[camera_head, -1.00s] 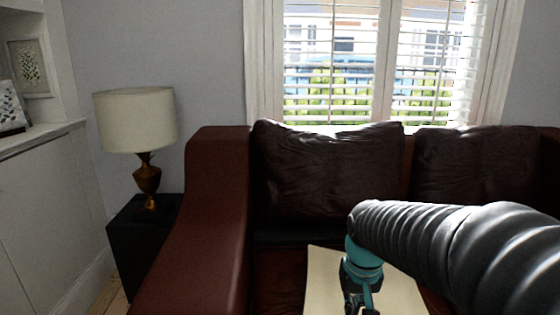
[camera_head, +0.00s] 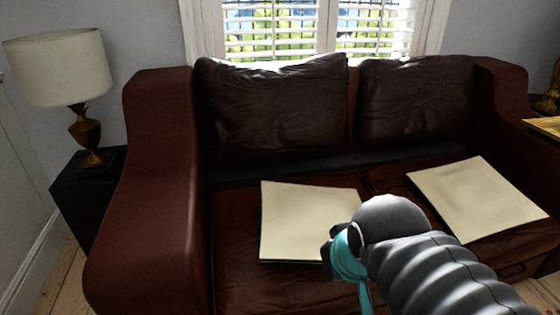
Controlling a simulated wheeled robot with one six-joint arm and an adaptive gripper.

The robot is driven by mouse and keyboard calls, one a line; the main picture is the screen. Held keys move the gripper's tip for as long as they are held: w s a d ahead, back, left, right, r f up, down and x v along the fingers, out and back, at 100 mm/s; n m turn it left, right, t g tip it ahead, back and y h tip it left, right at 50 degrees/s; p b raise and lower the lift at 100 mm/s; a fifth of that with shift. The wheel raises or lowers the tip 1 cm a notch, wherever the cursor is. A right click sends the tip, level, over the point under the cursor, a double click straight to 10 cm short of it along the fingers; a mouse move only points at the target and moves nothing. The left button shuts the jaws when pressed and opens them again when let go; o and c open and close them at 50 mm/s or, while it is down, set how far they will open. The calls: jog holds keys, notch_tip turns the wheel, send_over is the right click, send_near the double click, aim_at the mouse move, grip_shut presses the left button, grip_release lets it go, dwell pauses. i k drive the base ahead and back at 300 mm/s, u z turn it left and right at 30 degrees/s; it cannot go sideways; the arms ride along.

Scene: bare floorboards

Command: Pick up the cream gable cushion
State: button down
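Two flat cream squares lie on the seat of the brown leather sofa. The left cream cushion (camera_head: 298,222) is partly hidden at its lower right by my arm. The right cream cushion (camera_head: 477,197) lies across the right seat, beyond my arm. Both look alike, so I cannot tell which is the gable cushion. My gripper (camera_head: 331,254) is at the lower right edge of the left cushion in the picture. Its fingers are mostly hidden behind the teal wrist, so its opening and any contact do not show.
The brown sofa (camera_head: 163,170) has high arms and two dark back cushions, left (camera_head: 272,108) and right (camera_head: 415,97). A lamp (camera_head: 60,70) stands on a black side table (camera_head: 75,185) at the left. Floorboards (camera_head: 62,275) show at the lower left.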

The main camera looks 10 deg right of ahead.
aim_at(296, 219)
jog(key=z, duration=0.6)
jog(key=k, duration=0.75)
jog(key=z, duration=0.6)
jog(key=k, duration=0.75)
jog(key=u, duration=0.15)
